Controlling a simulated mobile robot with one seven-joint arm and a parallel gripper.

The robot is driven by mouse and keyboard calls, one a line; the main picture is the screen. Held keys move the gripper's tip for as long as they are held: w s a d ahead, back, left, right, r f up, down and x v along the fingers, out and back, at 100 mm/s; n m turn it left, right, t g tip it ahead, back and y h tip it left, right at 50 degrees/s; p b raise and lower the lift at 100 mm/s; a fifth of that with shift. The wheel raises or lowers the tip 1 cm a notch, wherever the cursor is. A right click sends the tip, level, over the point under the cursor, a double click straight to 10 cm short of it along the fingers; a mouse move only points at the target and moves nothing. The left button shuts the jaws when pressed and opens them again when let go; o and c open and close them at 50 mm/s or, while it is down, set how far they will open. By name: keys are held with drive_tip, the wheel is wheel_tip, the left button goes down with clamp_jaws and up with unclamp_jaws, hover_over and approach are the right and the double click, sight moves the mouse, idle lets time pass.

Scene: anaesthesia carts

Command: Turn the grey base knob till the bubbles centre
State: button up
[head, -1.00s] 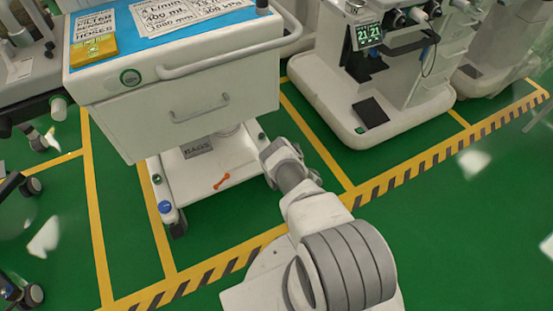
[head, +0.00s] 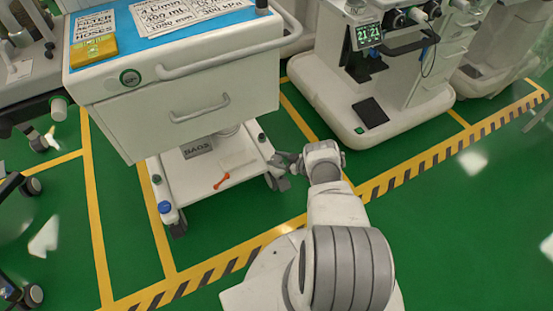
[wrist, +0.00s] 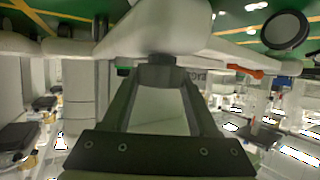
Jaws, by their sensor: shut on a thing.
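The grey base knob (wrist: 160,62) is at the corner of the white cart base, under its edge, in the wrist view. My gripper (wrist: 160,72) is shut on it, with the fingertips on either side. In the head view my gripper (head: 287,161) reaches the base's right front corner from the right, and the knob is too small to make out clearly. Small round green-and-dark levels sit on the base (head: 205,187), one at the left (head: 156,179) and one near the right edge (head: 262,137). Their bubbles are too small to read.
A blue-topped knob (head: 165,207) stands at the base's left front corner. Another machine (head: 372,125) stands to the right; green floor is clear in front.

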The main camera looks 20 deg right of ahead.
drive_tip(key=shift+w, duration=0.1)
idle(0.3)
drive_tip(key=o, duration=1.4)
drive_tip(key=p+v, duration=0.5)
drive_tip(key=v, duration=1.2)
drive_tip(key=shift+s+p, duration=0.25)
drive_tip(key=shift+p, duration=0.05)
